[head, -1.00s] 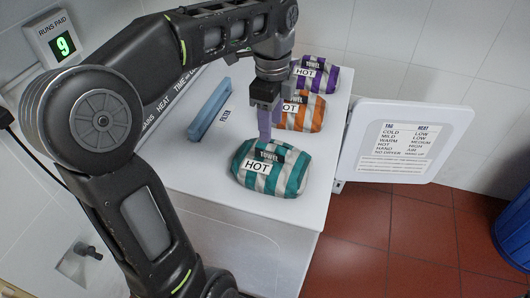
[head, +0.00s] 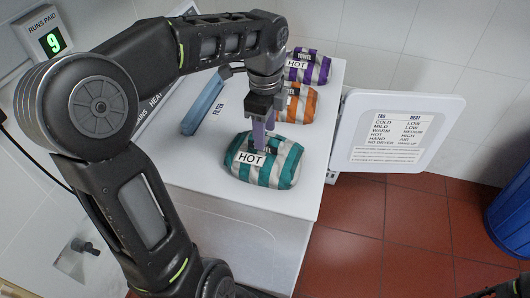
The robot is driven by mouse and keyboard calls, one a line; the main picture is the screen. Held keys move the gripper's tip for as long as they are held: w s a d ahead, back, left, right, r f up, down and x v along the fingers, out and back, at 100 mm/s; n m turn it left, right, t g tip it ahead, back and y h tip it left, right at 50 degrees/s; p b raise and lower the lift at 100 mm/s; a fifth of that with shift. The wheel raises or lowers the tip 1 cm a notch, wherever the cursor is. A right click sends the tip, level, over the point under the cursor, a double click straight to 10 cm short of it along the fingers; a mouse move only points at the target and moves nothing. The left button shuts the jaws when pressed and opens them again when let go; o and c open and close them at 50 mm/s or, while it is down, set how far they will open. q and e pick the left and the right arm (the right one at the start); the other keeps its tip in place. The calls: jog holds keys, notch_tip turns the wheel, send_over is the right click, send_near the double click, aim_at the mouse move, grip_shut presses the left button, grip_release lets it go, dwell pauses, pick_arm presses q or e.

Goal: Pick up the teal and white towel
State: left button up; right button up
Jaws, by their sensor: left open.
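The teal and white towel (head: 283,170) is a rolled, striped bundle near the front of the white machine top (head: 200,172). It has a dark "TOWEL" label, partly covered by my fingers, and a white "HOT" tag on its left. My left gripper (head: 263,145) points down with its purple fingers at the upper, label side of the towel. The gripper is open. The fingertips overlap the towel in the picture; I cannot tell whether they touch it.
An orange and white towel (head: 301,107) and a purple and white towel (head: 317,69) lie behind, close to my gripper. A blue bar (head: 203,105) lies to the left. An open white door with a chart (head: 397,134) stands right. A blue bin (head: 510,222) is at the far right.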

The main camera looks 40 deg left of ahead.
aim_at(265, 151)
pick_arm(q)
jog(key=shift+f, duration=1.6)
grip_shut()
jog(key=shift+r, duration=0.1)
dwell(0.4)
